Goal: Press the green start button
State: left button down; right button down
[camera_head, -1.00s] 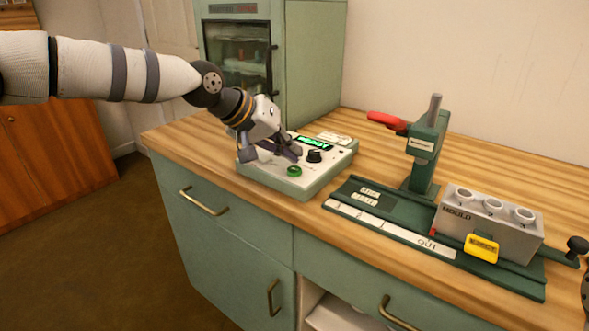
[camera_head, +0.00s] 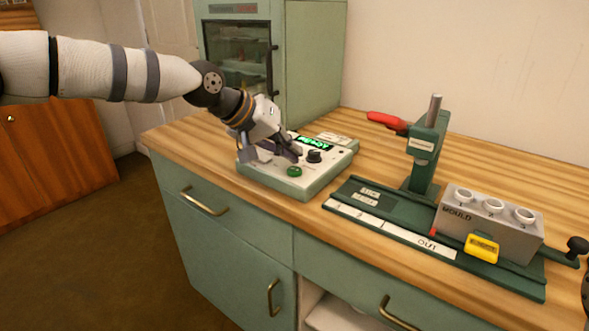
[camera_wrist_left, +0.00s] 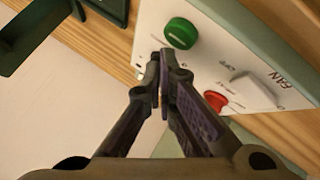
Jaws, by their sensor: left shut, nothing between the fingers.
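The green start button (camera_head: 294,171) sits at the front of the white-topped control box (camera_head: 318,186) on the wooden counter. In the left wrist view the green button (camera_wrist_left: 181,33) shows whole, just past my fingertips and a little to the right. My left gripper (camera_head: 297,154) points down over the box top, close behind the button. Its fingers (camera_wrist_left: 161,57) are shut with nothing between them. Fingertips and button look apart; the exact height of the tips above the panel cannot be told.
The box also carries a black knob (camera_head: 314,156), a lit green display (camera_head: 314,143), a red button (camera_wrist_left: 215,102) and a white FAN switch (camera_wrist_left: 254,88). Right of it stand a green press (camera_head: 425,160) and a grey mould block (camera_head: 487,230). A green cabinet (camera_head: 312,60) stands behind.

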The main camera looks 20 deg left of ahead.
aim_at(291, 168)
pick_arm(q)
jog(key=shift+f, duration=0.1)
jog(key=shift+f, duration=0.35)
pick_arm(e)
jog(key=shift+w+r, duration=0.1)
pick_arm(q)
jog(key=shift+f, duration=0.55)
dwell(0.8)
jog(key=shift+r+p, duration=0.3)
jog(key=shift+r, duration=0.7)
pick_arm(e)
jog(key=shift+w+r, duration=0.3)
pick_arm(q)
jog(key=shift+r+p, duration=0.45)
jog(key=shift+r, duration=2.1)
pick_arm(e)
jog(key=shift+w+r+t, duration=0.4)
jog(key=shift+w+r, duration=0.1)
jog(key=shift+w, duration=0.05)
pick_arm(q)
jog(key=shift+f, duration=0.1)
